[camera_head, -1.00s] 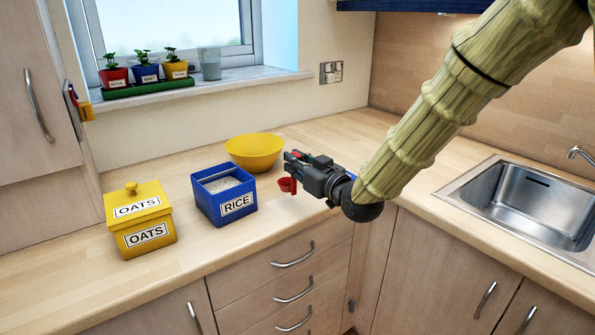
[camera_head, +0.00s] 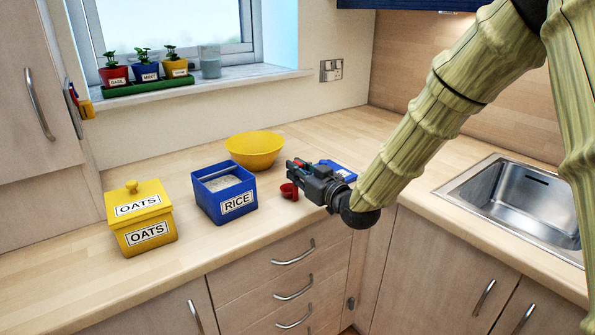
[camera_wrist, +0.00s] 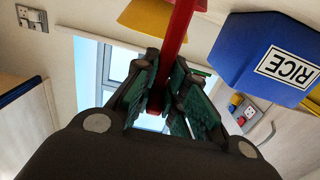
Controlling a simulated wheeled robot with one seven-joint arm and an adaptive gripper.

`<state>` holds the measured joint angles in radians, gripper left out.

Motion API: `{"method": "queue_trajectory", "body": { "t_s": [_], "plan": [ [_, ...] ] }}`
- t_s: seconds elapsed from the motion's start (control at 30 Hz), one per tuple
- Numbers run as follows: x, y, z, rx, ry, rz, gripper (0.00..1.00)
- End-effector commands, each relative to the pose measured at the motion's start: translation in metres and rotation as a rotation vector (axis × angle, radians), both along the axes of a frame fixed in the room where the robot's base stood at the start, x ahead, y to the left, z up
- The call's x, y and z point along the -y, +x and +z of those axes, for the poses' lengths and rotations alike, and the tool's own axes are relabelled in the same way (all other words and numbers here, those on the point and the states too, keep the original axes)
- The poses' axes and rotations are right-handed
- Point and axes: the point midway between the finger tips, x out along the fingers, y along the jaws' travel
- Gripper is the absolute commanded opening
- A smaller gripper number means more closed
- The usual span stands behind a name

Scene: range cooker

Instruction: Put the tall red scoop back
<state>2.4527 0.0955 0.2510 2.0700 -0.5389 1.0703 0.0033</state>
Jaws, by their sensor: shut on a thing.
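The red scoop (camera_head: 289,191) hangs below my gripper (camera_head: 297,169), its cup above the counter near the front edge. My gripper is shut on its handle. In the wrist view the long red handle (camera_wrist: 180,30) passes between the green-padded fingers (camera_wrist: 165,95). The gripper is right of the blue open RICE box (camera_head: 238,203) and in front of the yellow bowl (camera_head: 255,152). A blue lid (camera_head: 341,170) lies on the counter just behind the gripper, partly hidden by it.
The lidded yellow OATS box (camera_head: 142,225) stands left of the RICE box. Small red, blue and yellow items (camera_head: 78,103) hang on the cabinet side at far left. Potted plants (camera_head: 146,72) and a glass (camera_head: 210,62) stand on the windowsill. The sink (camera_head: 522,204) is at right.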

Motion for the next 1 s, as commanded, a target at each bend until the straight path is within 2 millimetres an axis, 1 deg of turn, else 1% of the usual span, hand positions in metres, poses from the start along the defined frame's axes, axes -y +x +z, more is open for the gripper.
{"method": "queue_trajectory", "body": {
  "t_s": [0.03,0.07,0.13,0.17,0.43,0.57,0.73,1.0],
  "plan": [
    [0.0,0.0,-0.002,0.0,0.0,0.0,0.0],
    [0.0,0.0,-0.001,0.0,0.0,0.0,0.19],
    [0.0,0.0,-0.001,0.0,0.0,0.0,0.31],
    [0.0,0.0,-0.001,0.0,0.0,0.0,0.35],
    [0.0,0.0,-0.001,0.0,0.0,0.0,0.35],
    [0.0,0.0,0.004,0.0,0.0,0.0,0.35],
    [0.013,-0.018,0.002,-0.001,0.0,-0.001,0.35],
    [0.043,-0.058,0.004,-0.001,0.002,-0.002,0.35]
  ]
}}
